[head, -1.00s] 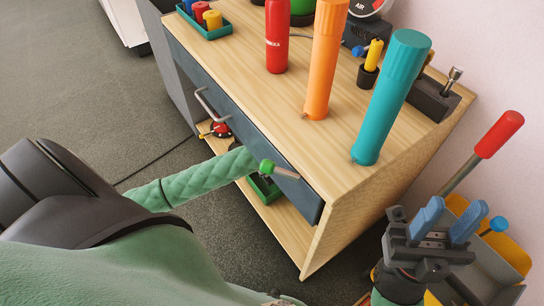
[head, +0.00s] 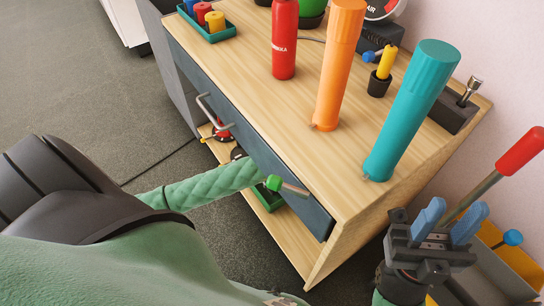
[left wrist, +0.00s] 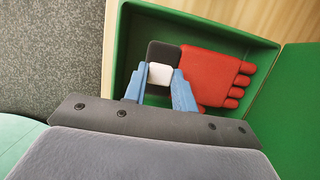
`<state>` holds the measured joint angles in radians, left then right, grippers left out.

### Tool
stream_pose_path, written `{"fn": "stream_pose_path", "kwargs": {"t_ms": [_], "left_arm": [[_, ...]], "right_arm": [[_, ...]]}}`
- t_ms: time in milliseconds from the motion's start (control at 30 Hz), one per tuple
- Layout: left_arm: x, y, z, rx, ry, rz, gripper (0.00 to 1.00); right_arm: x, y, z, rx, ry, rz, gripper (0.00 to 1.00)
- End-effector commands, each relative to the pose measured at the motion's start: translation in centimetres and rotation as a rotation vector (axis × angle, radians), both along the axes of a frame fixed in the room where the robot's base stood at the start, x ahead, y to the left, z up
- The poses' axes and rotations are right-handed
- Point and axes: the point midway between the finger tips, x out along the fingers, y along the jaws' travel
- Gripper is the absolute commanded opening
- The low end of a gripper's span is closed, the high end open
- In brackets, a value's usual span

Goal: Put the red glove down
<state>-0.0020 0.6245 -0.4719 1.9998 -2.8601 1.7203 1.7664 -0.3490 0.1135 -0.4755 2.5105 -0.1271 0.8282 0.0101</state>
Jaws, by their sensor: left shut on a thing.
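The red glove (left wrist: 212,78) shows in the left wrist view, with red fingers to the right and a dark cuff with a white patch at its left end. It lies inside or just above a green tray (left wrist: 135,25); I cannot tell whether it touches the bottom. My left gripper (left wrist: 158,92) is shut on the glove's cuff end, a blue finger on each side of the white patch. In the head view my left arm reaches toward the lower shelf, and its gripper is hidden there. My right gripper (head: 447,222) is open and empty at the lower right.
The wooden workbench (head: 255,60) bears red, orange and teal cylinders. Its dark drawer front (head: 240,125) overhangs the lower shelf (head: 285,238). A green tray (head: 262,197) stands on that shelf. A grey bin (head: 495,262) with a red-handled tool is beside my right gripper.

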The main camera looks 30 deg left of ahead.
Motion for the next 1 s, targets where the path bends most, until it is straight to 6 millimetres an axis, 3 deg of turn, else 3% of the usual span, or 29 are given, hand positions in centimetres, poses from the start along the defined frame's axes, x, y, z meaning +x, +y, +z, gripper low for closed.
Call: {"fn": "stream_pose_path", "kwargs": {"t_ms": [267,300,400,700,867,1000], "left_arm": [[0.0,0.0,-0.5,0.0,0.0,0.0,0.0],[0.0,0.0,-0.5,0.0,0.001,0.0,0.29],[0.0,0.0,-0.5,0.0,0.0,0.0,0.48],[0.0,0.0,-0.4,0.0,0.0,0.0,0.48],[0.0,-0.1,0.9,-0.002,-0.001,-0.001,0.48],[-0.1,-0.2,2.2,0.0,-0.001,-0.001,0.48]], "right_arm": [[0.0,0.0,-0.3,0.001,0.012,-0.001,0.36],[-0.1,0.0,-0.4,0.002,0.014,-0.001,0.36],[-0.1,0.0,-0.5,0.002,0.018,-0.001,0.36],[-0.1,0.0,-0.4,0.001,0.015,-0.002,0.36],[-0.1,0.0,0.0,0.003,0.011,-0.001,0.36],[-0.1,0.2,2.0,0.008,-0.012,0.008,0.36]]}}
